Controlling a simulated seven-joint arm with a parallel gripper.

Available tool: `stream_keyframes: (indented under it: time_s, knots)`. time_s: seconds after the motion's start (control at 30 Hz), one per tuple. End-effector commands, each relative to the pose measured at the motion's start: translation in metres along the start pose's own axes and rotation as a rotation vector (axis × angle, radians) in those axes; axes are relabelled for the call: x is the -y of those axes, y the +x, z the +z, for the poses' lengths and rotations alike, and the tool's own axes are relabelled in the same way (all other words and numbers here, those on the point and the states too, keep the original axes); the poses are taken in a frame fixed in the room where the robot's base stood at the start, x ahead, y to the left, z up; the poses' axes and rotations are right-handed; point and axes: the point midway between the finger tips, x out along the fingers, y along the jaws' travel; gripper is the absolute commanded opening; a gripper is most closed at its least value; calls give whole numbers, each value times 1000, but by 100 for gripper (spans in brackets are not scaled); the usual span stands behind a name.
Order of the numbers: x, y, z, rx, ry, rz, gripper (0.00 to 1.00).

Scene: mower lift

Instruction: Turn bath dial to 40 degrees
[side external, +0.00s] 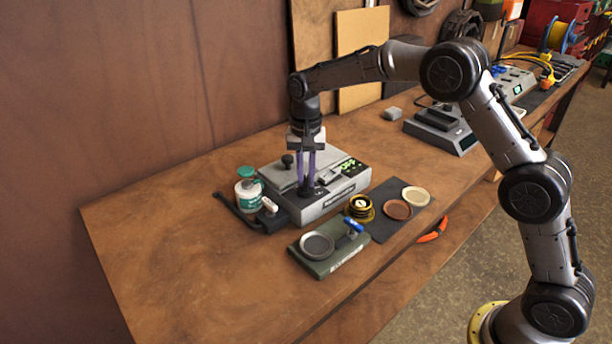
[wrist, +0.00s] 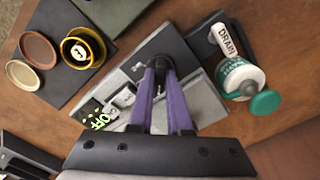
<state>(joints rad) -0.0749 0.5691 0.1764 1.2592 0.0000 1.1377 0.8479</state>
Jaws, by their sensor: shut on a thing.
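The bath unit (side external: 325,200) is a grey box on the bench. Its green-lit display (side external: 348,164) reads "OFF" and also shows in the wrist view (wrist: 100,121). A black dial (wrist: 157,50) sits on top of the unit near its front edge. My gripper (side external: 307,188) points down from above with its purple fingers shut on this dial; the fingers hide part of it. In the wrist view the fingertips (wrist: 162,72) are at the dial, and its marking cannot be read.
A teal-capped bottle (side external: 248,188) and a drain piece (side external: 268,208) stand left. In front are a green plate device (side external: 345,252), a brass cup (side external: 359,208) and a dark mat (side external: 385,228) with two discs. The bench's left side is clear.

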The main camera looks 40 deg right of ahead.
Motion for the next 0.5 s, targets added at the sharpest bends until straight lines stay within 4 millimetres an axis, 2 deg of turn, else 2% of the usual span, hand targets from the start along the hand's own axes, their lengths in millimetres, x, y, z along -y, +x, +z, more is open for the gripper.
stream_keyframes:
  time_s: [0.47, 0.5]
  knots:
    - [0, -2, 0, -2, 13, -2, 0]
    - [0, -2, 0, -2, 13, -2, 23]
